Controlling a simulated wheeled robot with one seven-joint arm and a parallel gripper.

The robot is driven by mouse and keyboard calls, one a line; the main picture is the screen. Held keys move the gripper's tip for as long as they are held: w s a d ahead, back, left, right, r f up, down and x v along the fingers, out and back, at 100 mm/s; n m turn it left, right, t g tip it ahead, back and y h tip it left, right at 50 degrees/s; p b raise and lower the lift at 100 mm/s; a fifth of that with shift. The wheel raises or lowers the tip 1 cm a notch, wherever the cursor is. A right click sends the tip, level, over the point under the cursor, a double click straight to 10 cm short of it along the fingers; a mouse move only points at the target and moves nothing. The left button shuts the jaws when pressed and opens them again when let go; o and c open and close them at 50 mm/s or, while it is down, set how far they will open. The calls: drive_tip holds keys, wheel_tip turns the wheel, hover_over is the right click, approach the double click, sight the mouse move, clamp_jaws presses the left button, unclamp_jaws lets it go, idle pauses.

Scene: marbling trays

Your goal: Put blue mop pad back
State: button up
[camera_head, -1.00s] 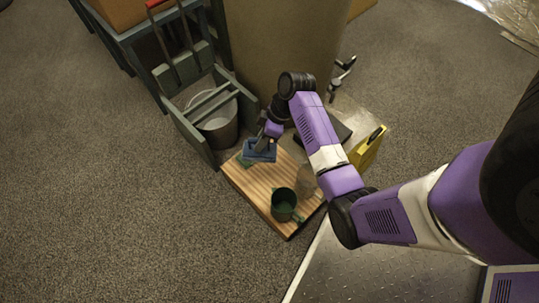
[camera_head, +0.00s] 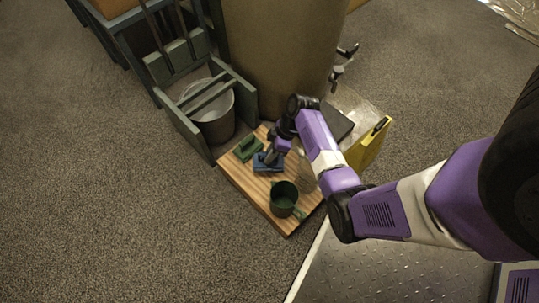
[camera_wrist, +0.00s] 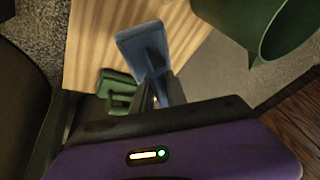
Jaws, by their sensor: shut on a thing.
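The blue mop pad (camera_head: 267,163) is a flat blue block with a raised grip, over the wooden board (camera_head: 246,187). My gripper (camera_head: 270,157) is shut on it from above. In the wrist view the blue pad (camera_wrist: 143,45) extends out from between my fingers (camera_wrist: 158,95), over the board's wood grain. Whether the pad rests on the board or hangs just above it, I cannot tell. A green pad of similar shape (camera_head: 248,149) lies on the board, up and left of the blue one; it also shows in the wrist view (camera_wrist: 118,92).
A green mug (camera_head: 284,199) stands on the board's near part. A grey-green wooden rack with a metal bucket (camera_head: 215,123) stands at the left. A large brown cylinder (camera_head: 279,55) is behind, and a yellow object (camera_head: 372,146) is at the right. Carpet at left is clear.

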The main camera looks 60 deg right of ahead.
drive_tip(key=shift+f+b, duration=1.05)
drive_tip(key=shift+f, duration=1.3)
drive_tip(key=shift+f, duration=0.2)
drive_tip(key=o, duration=0.8)
drive_tip(key=shift+r, duration=0.1)
drive_tip(key=shift+o, duration=0.2)
drive_tip(key=shift+d+r, duration=0.1)
drive_tip(key=shift+r, duration=0.4)
drive_tip(key=p+v, duration=0.5)
drive_tip(key=v, duration=0.6)
